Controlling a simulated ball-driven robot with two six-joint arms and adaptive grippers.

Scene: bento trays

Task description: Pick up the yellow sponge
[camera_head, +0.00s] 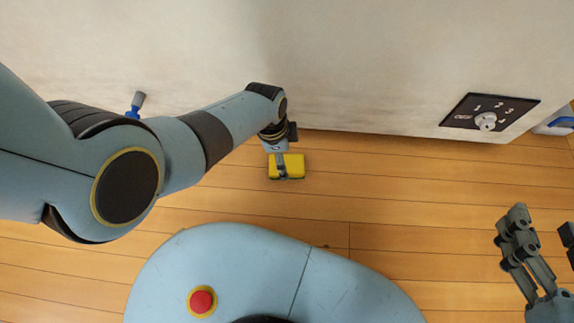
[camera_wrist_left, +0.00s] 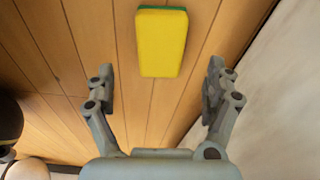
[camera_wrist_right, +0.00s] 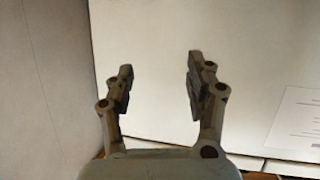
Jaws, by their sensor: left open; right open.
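The yellow sponge (camera_head: 293,167) has a green underside and lies on the wooden floor near the white wall. In the left wrist view the sponge (camera_wrist_left: 161,42) shows beyond the fingertips, roughly centred between them. My left gripper (camera_wrist_left: 159,85) is open and empty, with bare floor visible between its fingers. In the head view the end of my left arm is over the sponge and covers part of its left side. My right gripper (camera_wrist_right: 159,80) is open and empty, facing a pale panel. In the head view it shows at the lower right, far from the sponge.
A white wall or cabinet front (camera_head: 370,60) runs along the back, close behind the sponge. It carries a black plate with a white knob (camera_head: 485,121). A blue and grey object (camera_head: 136,104) shows by the wall at left. Floor right of the sponge is clear.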

